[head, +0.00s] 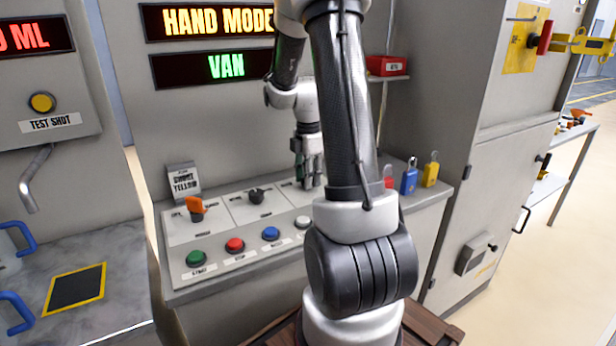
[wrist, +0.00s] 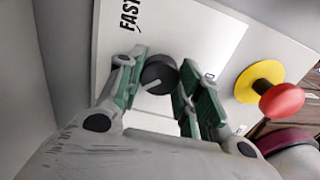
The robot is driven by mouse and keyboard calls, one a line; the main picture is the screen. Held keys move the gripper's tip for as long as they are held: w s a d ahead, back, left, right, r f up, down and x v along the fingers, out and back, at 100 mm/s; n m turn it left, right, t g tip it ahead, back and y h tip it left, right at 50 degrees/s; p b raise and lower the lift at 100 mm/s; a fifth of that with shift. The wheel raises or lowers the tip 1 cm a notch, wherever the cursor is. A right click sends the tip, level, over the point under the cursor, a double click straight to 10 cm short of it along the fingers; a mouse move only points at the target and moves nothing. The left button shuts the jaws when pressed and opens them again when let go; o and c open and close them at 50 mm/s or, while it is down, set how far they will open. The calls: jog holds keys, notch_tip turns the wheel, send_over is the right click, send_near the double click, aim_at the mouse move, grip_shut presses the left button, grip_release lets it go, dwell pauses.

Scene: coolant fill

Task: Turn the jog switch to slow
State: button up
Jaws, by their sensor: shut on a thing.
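The jog switch is a round black knob (wrist: 157,72) with a pale pointer mark, on a white plate in the wrist view. The mark points to the lower left of that view. The word FAST (wrist: 130,15) is printed above and left of the knob; another label to its right is mostly hidden by a finger. My gripper (wrist: 154,80) has its green-padded fingers on either side of the knob, shut on it. In the head view my gripper (head: 307,170) is down at the right part of the sloped panel (head: 225,215), and hides the knob there.
The panel also has an orange-handled switch (head: 195,206), a black knob (head: 256,195), and green (head: 195,258), red (head: 235,245) and blue (head: 271,234) buttons. A red mushroom button (wrist: 282,100) is close to my gripper. A display (head: 218,21) reads HAND MODE.

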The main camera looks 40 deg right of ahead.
jog(key=o, duration=1.1)
jog(key=shift+c, duration=0.2)
notch_tip(320, 180, up, 8)
jog(key=shift+f, duration=0.2)
